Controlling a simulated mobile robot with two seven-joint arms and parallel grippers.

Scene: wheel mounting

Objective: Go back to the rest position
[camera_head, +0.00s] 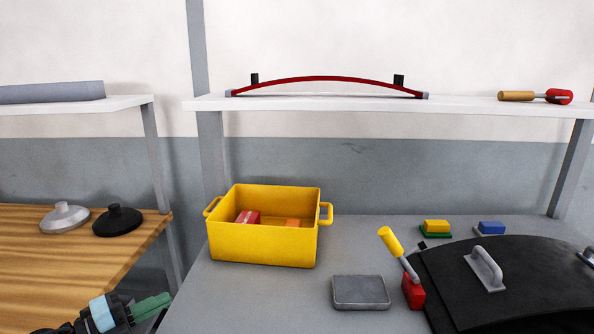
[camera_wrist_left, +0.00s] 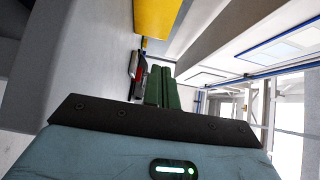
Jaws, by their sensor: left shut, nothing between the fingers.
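My left gripper (camera_head: 150,309) shows at the bottom left of the head view, low in front of the gap between the wooden table and the grey table. Its green fingers are shut together with nothing between them. The closed green fingers also show in the left wrist view (camera_wrist_left: 161,87). My right gripper is in neither view.
The grey table (camera_head: 250,290) bears a yellow bin (camera_head: 262,246) with red and orange items, a grey square pad (camera_head: 361,292), a red-and-yellow tool (camera_head: 411,285) and a black curved panel (camera_head: 520,275). Lids stand on the wooden table (camera_head: 60,265). A shelf (camera_head: 460,105) hangs above.

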